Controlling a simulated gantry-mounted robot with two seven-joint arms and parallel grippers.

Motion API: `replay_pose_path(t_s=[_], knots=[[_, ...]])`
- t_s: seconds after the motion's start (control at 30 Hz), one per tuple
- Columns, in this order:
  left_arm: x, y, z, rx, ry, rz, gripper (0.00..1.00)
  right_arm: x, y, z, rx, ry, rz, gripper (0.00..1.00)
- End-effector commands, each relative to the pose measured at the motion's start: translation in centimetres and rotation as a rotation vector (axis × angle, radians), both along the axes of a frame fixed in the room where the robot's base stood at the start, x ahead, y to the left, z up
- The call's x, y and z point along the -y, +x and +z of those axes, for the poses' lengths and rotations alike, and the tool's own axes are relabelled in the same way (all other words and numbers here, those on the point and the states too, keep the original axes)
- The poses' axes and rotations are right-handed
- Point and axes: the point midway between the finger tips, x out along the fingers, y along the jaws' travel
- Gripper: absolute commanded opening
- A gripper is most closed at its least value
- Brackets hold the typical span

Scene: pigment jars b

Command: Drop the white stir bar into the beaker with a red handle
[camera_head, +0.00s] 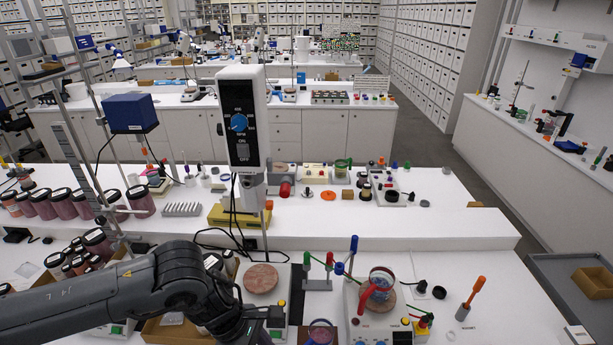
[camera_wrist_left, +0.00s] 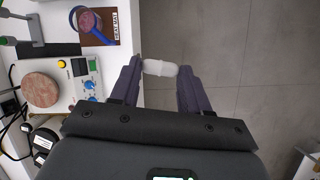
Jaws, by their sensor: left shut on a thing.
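The white stir bar (camera_wrist_left: 160,68) is held crosswise between the fingertips of my left gripper (camera_wrist_left: 161,76) in the left wrist view. Grey floor shows behind it. In the head view my left arm reaches in from the left to the bottom edge, and the stir bar cannot be made out there. The beaker with a red handle (camera_head: 381,284) stands on a stirrer hotplate (camera_head: 364,322) at the lower right, right of my left gripper. My right gripper is in neither view.
Another beaker (camera_head: 320,333) sits at the bottom edge; a blue-handled one (camera_wrist_left: 84,18) shows in the left wrist view. A clamp stand (camera_head: 318,283) rises left of the red-handled beaker. A round reddish plate (camera_head: 261,278) is further left. Bare bench lies right of the orange-handled tool (camera_head: 472,298).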

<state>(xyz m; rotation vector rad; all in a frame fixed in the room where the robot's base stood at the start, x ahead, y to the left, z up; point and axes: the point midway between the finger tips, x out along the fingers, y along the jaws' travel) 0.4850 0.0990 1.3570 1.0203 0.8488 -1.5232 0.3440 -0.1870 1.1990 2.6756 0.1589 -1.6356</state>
Motion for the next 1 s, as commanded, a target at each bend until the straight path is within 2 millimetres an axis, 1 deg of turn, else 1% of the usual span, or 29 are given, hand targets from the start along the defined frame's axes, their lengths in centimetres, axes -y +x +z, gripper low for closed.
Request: replay_pose_path(t_s=[0.03, 0.1, 0.2, 0.33, 0.5, 0.87, 1.0], knots=[[1.4, -0.5, 0.5, 0.005, 0.007, -0.088, 0.18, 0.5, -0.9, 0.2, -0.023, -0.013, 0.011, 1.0], [2.7, -1.3, 0.8, 0.004, 0.007, -0.203, 0.18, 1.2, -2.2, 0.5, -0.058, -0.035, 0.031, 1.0], [3.3, -2.1, 1.0, 0.001, 0.005, -0.332, 0.18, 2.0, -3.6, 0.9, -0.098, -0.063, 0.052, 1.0], [3.2, -2.4, 1.2, 0.0, 0.002, -0.432, 0.18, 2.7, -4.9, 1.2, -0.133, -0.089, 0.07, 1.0], [2.9, -2.5, 1.3, -0.001, -0.001, -0.484, 0.18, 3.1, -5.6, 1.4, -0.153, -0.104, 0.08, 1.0], [2.9, -2.5, 1.3, -0.002, -0.001, -0.487, 0.18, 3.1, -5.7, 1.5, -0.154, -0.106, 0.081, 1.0], [2.5, -1.7, 0.9, -0.003, -0.002, -0.462, 0.18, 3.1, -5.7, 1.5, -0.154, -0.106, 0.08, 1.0]])
